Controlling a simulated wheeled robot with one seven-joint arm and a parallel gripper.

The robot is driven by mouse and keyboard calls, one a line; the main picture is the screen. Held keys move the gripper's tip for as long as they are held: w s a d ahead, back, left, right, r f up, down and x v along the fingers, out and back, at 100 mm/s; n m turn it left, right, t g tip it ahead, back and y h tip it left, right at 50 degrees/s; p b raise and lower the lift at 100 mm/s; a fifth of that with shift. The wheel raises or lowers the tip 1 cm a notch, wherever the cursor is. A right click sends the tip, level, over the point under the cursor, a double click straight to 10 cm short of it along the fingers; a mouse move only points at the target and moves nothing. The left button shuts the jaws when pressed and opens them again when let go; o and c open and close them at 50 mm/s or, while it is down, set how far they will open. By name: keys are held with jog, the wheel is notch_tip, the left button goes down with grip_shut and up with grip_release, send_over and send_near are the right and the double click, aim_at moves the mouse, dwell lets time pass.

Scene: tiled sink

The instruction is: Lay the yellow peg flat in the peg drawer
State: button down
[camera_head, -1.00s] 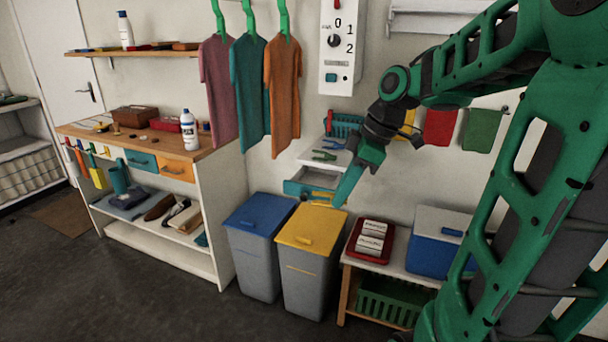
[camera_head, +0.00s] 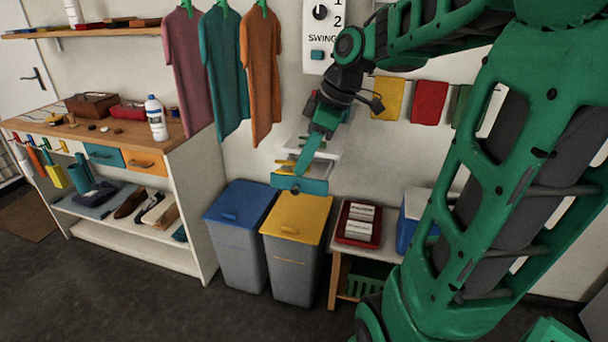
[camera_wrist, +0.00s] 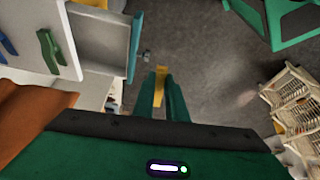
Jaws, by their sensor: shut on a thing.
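My gripper (camera_head: 304,166) points down and is shut on the yellow peg (camera_wrist: 159,88), which shows between the fingertips in the wrist view. In the head view the yellow peg (camera_head: 284,164) shows beside the fingertips. The peg drawer is pulled open; its teal front (camera_head: 312,187) lies just below and behind my gripper in the head picture. In the wrist view the drawer (camera_wrist: 105,45) is left of the peg, and its visible grey inside looks empty. The peg is apart from the drawer front there. My fingers hide part of the drawer in the head view.
A green peg (camera_wrist: 51,50) and a blue peg (camera_wrist: 6,42) lie on the white top beside the drawer. A blue-lidded bin (camera_head: 240,205) and a yellow-lidded bin (camera_head: 298,215) stand below. An orange shirt (camera_head: 258,75) hangs close on the left.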

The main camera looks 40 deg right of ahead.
aim_at(317, 171)
jog(key=w+d+f, duration=0.1)
jog(key=d, duration=0.1)
jog(key=w+d+f+m, duration=0.1)
jog(key=w+d+f, duration=0.1)
jog(key=d, duration=0.1)
jog(key=w+d+f+m, duration=0.1)
jog(key=w+d, duration=0.1)
jog(key=d, duration=0.1)
jog(key=shift+f+t+h, duration=0.2)
jog(key=shift+t+h, duration=0.1)
jog(key=shift+f, duration=2.05)
jog(key=c, duration=2.1)
grip_release()
jog(key=shift+f, duration=0.1)
